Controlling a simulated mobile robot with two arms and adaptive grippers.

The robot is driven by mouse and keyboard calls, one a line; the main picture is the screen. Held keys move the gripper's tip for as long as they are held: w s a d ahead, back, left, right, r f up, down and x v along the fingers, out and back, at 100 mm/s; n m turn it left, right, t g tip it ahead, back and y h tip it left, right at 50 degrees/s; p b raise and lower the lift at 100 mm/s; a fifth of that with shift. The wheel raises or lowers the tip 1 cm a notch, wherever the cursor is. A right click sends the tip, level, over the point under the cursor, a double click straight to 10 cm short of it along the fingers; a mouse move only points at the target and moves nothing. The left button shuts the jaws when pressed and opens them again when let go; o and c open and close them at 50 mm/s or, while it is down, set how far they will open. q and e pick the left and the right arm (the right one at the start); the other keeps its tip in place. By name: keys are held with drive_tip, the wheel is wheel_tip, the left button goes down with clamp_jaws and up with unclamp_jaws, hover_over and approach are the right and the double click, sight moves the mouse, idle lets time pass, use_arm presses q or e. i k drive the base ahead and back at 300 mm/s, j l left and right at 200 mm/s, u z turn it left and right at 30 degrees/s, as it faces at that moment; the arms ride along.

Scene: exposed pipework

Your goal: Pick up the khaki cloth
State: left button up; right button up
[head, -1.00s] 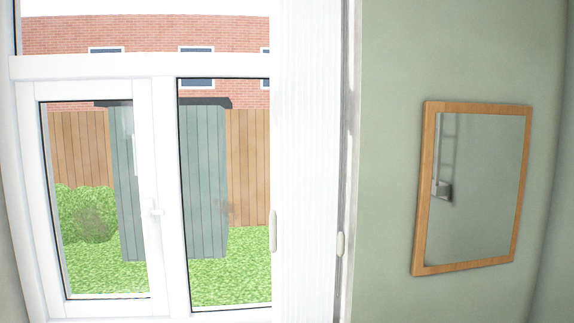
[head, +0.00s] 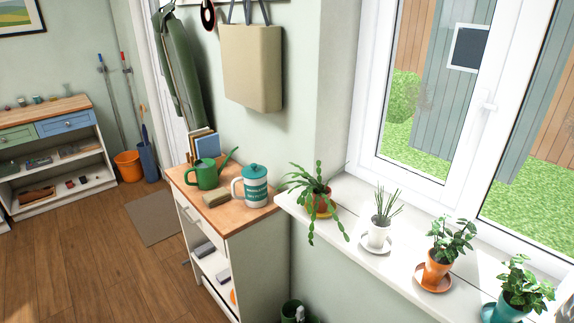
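A small flat khaki-brown item (head: 209,196) lies on the wooden top of a white cabinet (head: 238,217), in front of a green watering can (head: 207,174). It may be the khaki cloth or a brush; it is too small to tell. Nothing else in view is clearly a khaki cloth. Neither of my grippers is in view.
A teal-and-white lidded jug (head: 255,188) stands on the cabinet beside the can. Several potted plants line the windowsill (head: 345,222) at right. A beige bag (head: 252,68) hangs above. A shelf unit (head: 50,150) stands far left. The wooden floor (head: 90,255) is mostly clear.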

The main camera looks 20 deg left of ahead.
sight(213, 199)
drive_tip(key=u, duration=1.3)
